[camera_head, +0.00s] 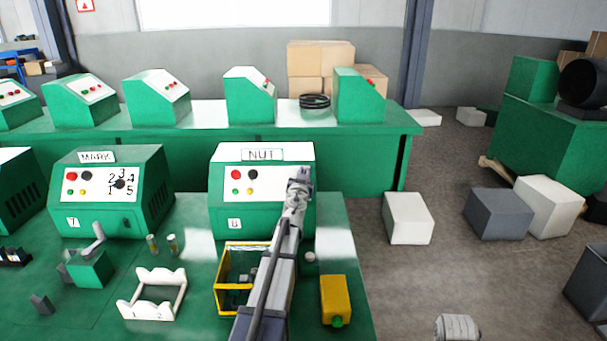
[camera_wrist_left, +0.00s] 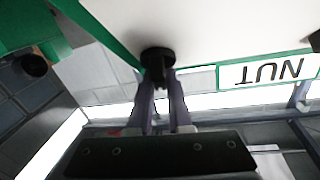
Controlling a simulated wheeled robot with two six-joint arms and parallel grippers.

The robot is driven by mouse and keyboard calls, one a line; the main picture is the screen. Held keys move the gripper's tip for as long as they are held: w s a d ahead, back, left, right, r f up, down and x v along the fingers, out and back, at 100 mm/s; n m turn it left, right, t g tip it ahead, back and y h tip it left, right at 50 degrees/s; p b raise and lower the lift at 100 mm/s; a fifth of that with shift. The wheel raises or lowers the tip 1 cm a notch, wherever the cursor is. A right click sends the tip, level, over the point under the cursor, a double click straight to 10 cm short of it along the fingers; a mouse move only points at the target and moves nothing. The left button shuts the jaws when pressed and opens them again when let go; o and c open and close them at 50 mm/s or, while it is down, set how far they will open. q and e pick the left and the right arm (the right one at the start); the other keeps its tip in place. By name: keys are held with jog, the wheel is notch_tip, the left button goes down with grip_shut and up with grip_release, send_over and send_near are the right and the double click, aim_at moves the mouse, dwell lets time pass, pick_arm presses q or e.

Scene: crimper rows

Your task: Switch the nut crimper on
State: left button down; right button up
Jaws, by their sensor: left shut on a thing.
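The nut crimper (camera_head: 262,212) is a green box with a pale front panel and a "NUT" label (camera_head: 263,155) on top; the label also shows upside down in the left wrist view (camera_wrist_left: 267,72). Its panel has a red button (camera_head: 238,174), a black one (camera_head: 252,174) and small green and yellow ones. My left gripper (camera_head: 300,178) is at the panel's right side. In the left wrist view its fingers (camera_wrist_left: 161,82) are shut on a black round knob (camera_wrist_left: 157,54) on the panel. The gripper hides this knob in the head view. My right gripper is not in view.
The "MARK" machine (camera_head: 110,190) stands to the left. A yellow-rimmed bin (camera_head: 222,290), a white holder (camera_head: 155,295) and a yellow box (camera_head: 335,298) with a green button lie on the green table in front. More green machines stand on the row behind.

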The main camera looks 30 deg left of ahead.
pick_arm(q)
jog(key=shift+m+h, duration=0.8)
jog(key=shift+m, duration=0.2)
jog(key=m+h+p, duration=0.1)
jog(key=m+h, duration=0.1)
jog(key=m, duration=0.1)
jog(key=shift+r, duration=0.1)
jog(key=m+h+p, duration=0.1)
jog(key=m, duration=0.1)
jog(key=m+h+p, duration=0.1)
jog(key=m+h, duration=0.1)
jog(key=shift+w+d+m+g+p, duration=0.1)
jog(key=shift+d+m+g+p, duration=0.05)
jog(key=shift+m+g+p, duration=0.15)
jog(key=m+g+h+p, duration=0.2)
jog(key=m+h+p, duration=0.1)
jog(key=m, duration=0.2)
jog(key=shift+d, duration=0.1)
jog(key=m+g+p, duration=0.1)
jog(key=m+g+h+p, duration=0.1)
jog(key=shift+d+f+m+p, duration=0.1)
jog(key=shift+f+m+p, duration=0.15)
jog(key=shift+m+p, duration=0.05)
jog(key=shift+s+f+m+g+h+p, duration=0.2)
jog(key=shift+m+g+h+p, duration=0.1)
jog(key=shift+m+g+p, duration=0.25)
jog(key=shift+d, duration=0.1)
